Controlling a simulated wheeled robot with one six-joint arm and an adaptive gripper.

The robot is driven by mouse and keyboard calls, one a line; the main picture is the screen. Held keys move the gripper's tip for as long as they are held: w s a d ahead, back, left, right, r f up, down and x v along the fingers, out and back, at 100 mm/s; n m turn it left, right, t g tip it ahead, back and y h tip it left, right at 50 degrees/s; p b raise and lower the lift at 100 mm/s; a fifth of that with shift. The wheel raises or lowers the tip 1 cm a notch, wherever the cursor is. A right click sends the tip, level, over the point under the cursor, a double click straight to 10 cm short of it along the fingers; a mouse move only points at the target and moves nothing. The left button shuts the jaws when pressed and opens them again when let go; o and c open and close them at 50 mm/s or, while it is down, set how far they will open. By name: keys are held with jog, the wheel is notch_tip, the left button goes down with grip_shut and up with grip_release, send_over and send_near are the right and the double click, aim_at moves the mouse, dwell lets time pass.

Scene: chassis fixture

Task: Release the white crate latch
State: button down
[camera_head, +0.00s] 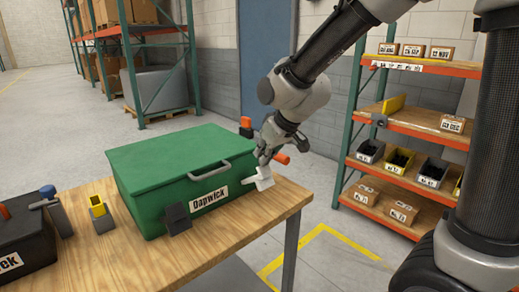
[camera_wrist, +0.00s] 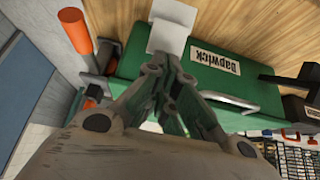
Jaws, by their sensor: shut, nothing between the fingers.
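A green crate (camera_head: 165,170) labelled "Dapwick" stands on the wooden table, with a grey handle on its front. The white latch (camera_head: 262,180) is at the crate's right front corner, and it shows as a pale plate in the wrist view (camera_wrist: 172,28). My gripper (camera_head: 263,158) is shut and empty, right at the white latch; I cannot tell if it touches. In the wrist view my gripper (camera_wrist: 166,70) points toward the latch and covers part of the crate (camera_wrist: 245,85). A dark grey latch (camera_head: 177,217) is at the crate's front left.
Orange-ended levers (camera_head: 281,158) stick out at the crate's right side, close to my gripper. A yellow-topped part (camera_head: 99,210) and a black crate (camera_head: 25,240) are to the left. Shelves (camera_head: 420,120) stand at the right. The table's front is clear.

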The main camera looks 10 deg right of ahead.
jog(key=shift+s+d+f, duration=0.25)
jog(key=shift+s+f, duration=0.15)
jog(key=shift+s, duration=0.05)
dwell(0.4)
jog(key=r, duration=0.1)
jog(key=w+r, duration=0.1)
jog(key=a+r, duration=0.1)
jog(key=shift+w+r, duration=0.3)
jog(key=s+d+r, duration=0.2)
jog(key=s+d, duration=0.3)
jog(key=s, duration=0.2)
jog(key=shift+s+r, duration=0.2)
jog(key=shift+s, duration=0.15)
jog(key=shift+d, duration=0.1)
